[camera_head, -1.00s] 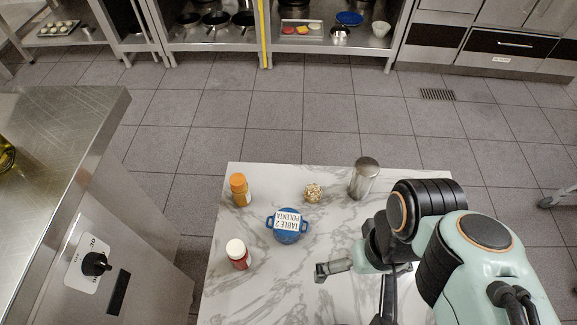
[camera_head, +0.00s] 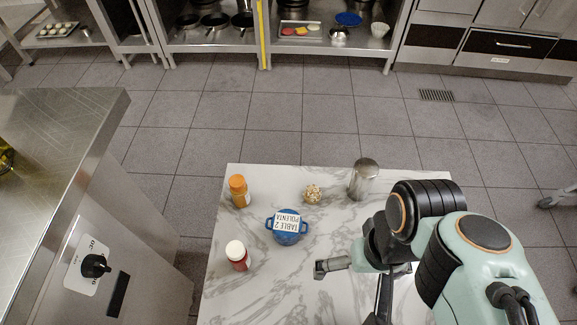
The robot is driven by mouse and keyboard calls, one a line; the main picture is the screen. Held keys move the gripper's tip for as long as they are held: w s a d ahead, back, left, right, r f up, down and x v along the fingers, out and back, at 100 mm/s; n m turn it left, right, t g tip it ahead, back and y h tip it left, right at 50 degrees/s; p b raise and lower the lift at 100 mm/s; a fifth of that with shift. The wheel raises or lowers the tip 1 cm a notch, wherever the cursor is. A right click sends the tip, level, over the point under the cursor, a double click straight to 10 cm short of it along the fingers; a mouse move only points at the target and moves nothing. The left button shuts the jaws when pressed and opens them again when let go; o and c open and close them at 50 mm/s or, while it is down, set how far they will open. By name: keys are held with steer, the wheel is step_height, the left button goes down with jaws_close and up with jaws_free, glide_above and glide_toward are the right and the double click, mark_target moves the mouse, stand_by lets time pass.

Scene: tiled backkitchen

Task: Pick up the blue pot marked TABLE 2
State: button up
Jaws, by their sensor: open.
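The blue pot (camera_head: 287,236) stands on the marble-topped table, with small handles at its sides. A white label on its top reads TABLE 2 POLENTA, upside down in the picture. My gripper (camera_head: 320,269) is over the table, to the right of the pot and nearer the bottom of the picture, apart from it. It is open, and nothing shows between its fingers. The fingers point left and show only from the side, so the gap between them is hard to see.
An orange-brown jar (camera_head: 238,191) and a white-lidded red jar (camera_head: 238,255) stand left of the pot. A small bowl of nuts or similar bits (camera_head: 312,194) and a metal shaker (camera_head: 363,179) stand behind it. The marble table (camera_head: 330,225) is bare between pot and gripper.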

steer(key=w+r+m+t, duration=0.2)
steer(key=w+m+t, duration=0.1)
steer(key=w+m, duration=0.4)
steer(key=m, duration=0.2)
glide_above(287, 221)
steer(key=w+d, duration=0.3)
steer(key=d, duration=0.1)
step_height(287, 221, down, 10)
steer(key=s+a+f+g, duration=0.1)
steer(key=f, duration=0.2)
steer(key=s+a+f+n+g, duration=0.1)
steer(key=f, duration=0.2)
steer(key=s+a+f+g, duration=0.1)
steer(key=f, duration=0.2)
steer(key=shift+a+n+h, duration=0.4)
steer(key=shift+a+f, duration=0.1)
steer(key=shift+f, duration=3.1)
steer(key=c, duration=1.2)
